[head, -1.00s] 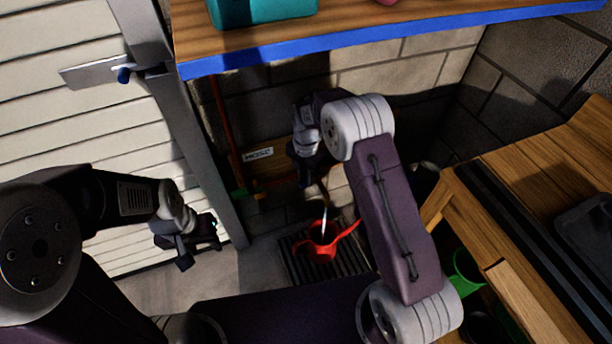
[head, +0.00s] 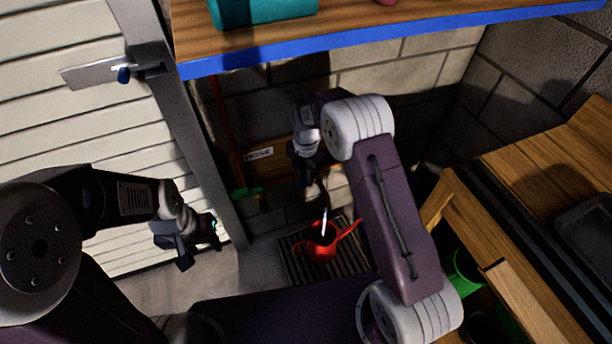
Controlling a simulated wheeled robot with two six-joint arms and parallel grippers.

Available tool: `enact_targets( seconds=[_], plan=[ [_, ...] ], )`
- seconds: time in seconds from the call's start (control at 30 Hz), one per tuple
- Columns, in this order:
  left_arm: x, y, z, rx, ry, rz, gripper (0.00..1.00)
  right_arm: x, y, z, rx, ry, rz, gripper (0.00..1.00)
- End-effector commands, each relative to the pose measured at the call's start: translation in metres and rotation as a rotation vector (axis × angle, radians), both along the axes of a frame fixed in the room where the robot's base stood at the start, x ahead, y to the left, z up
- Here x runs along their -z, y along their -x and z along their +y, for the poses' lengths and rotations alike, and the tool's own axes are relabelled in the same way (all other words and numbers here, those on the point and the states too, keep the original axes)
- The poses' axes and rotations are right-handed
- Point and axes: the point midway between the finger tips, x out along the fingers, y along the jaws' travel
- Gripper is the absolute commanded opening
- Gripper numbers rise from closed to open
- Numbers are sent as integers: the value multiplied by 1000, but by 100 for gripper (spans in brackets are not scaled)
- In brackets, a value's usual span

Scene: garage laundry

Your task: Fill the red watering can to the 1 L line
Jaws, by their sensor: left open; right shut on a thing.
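The red watering can (head: 322,249) stands on a dark slatted grate on the floor, with its spout toward the right and its handle at the left. My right gripper (head: 314,182) is above the can, close to the wall. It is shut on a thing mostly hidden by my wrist. A thin dark piece (head: 322,191) hangs below it, and a pale streak, perhaps water, runs from there down into the can's opening. The level in the can and its 1 L line cannot be made out. My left gripper (head: 196,249) is open and empty, left of the grate.
The grate (head: 350,263) lies against the block wall. A wooden board with a label (head: 258,153) that seems to read HOSE is behind, with a red pipe and green fitting (head: 245,193) at its left. A blue-edged shelf (head: 390,43) overhangs; a wooden bench (head: 530,165) stands right.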

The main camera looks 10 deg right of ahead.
Motion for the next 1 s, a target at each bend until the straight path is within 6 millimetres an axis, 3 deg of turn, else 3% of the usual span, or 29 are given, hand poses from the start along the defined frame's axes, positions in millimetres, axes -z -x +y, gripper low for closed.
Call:
enact_targets(
  seconds=[0.27,0.6,1.0],
  plan=[
    [-9,0,0,0,0,0,44,-3,-2,1,39,0,-1,0],
    [-39,0,0,0,0,0,44,-5,-14,8,253,0,-1,0],
    [-55,0,0,0,0,0,44,-2,-26,12,477,0,-2,0]
  ],
)
